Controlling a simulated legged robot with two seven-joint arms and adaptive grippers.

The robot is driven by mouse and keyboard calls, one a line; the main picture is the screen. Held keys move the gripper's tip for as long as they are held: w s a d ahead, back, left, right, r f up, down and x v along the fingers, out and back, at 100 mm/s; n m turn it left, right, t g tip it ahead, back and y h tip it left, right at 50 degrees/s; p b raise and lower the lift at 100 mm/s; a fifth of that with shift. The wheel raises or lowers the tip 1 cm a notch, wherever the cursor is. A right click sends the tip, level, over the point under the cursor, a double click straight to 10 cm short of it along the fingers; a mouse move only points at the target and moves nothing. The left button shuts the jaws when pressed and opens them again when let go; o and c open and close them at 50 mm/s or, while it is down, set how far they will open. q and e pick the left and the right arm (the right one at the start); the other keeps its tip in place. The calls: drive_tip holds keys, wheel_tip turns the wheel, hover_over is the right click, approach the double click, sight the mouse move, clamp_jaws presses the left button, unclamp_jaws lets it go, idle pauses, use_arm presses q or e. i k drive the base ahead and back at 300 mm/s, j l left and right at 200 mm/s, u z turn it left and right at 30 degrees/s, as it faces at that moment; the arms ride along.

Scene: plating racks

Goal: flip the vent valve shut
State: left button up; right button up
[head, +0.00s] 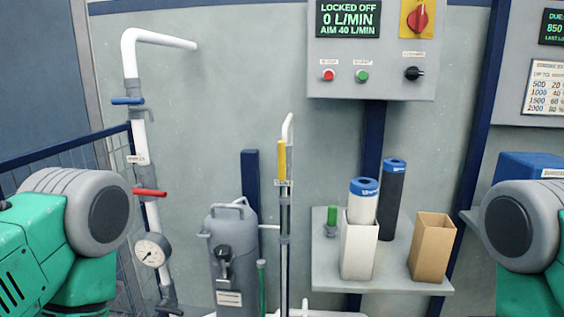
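Several lever handles show on the pipes, and I cannot read which label marks the vent valve. A yellow lever (282,160) stands upright, in line with a thin vertical pipe in the middle, with a small tag below it. A red lever (150,192) lies crosswise on the white pipe at the left. A blue lever (127,100) lies crosswise higher on that pipe. A green upright handle (262,285) shows low beside the grey tank. Only my arm links show at the left and right edges; both grippers are out of view, and no lever is touched.
A pressure gauge (152,250) sits below the red lever. A grey tank (233,262) stands left of the thin pipe. A shelf (393,280) holds cartridges and boxes. The control panel (372,88) reads "LOCKED OFF, 0 L/MIN". A blue mesh rail (70,148) is at left.

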sight(282, 168)
drive_tip(key=k+l, duration=0.3)
drive_tip(key=l, duration=0.15)
drive_tip(key=k+l, duration=0.35)
drive_tip(key=u, duration=1.55)
